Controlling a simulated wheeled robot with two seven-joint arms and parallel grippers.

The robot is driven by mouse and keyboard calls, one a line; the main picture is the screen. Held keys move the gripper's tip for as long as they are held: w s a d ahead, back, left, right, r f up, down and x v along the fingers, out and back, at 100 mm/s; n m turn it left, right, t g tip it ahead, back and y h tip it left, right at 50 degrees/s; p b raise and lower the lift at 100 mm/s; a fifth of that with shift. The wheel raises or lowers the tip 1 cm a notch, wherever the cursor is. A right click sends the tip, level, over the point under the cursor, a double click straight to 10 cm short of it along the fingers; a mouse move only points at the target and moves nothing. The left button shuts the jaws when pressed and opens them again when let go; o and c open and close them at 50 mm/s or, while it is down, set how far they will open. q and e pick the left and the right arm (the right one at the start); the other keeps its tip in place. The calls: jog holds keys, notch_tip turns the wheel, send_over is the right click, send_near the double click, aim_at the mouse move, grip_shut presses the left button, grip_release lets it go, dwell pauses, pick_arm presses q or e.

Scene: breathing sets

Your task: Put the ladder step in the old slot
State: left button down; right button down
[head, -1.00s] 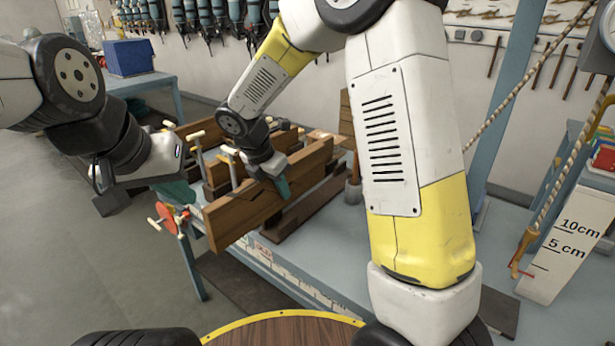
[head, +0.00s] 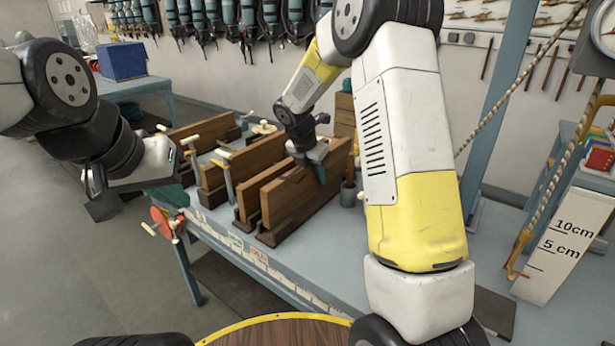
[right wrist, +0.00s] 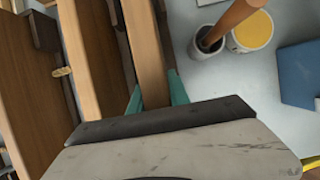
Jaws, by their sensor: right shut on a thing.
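The ladder step, a long brown wooden board (head: 285,190), stands on edge at the front right of the row of boards on the bench. It also shows in the right wrist view (right wrist: 143,45), between two teal fingers. My right gripper (head: 319,170) is shut on its upper edge, toward the right end. A dark wooden slotted block (head: 270,238) is at the step's lower edge; how deep the step sits in it is hidden.
More boards (head: 250,163) stand in dark blocks beside the step, with clamps (head: 224,170) among them. A grey pot holding a wooden handle (right wrist: 208,42) and a pot with yellow contents (right wrist: 252,30) are close right of the step. The bench's front right (head: 320,255) is clear.

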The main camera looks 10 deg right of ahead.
aim_at(315, 183)
jog(key=shift+f, duration=1.4)
jog(key=c, duration=1.2)
grip_release()
jog(key=shift+f, duration=0.1)
jog(key=shift+c, duration=0.2)
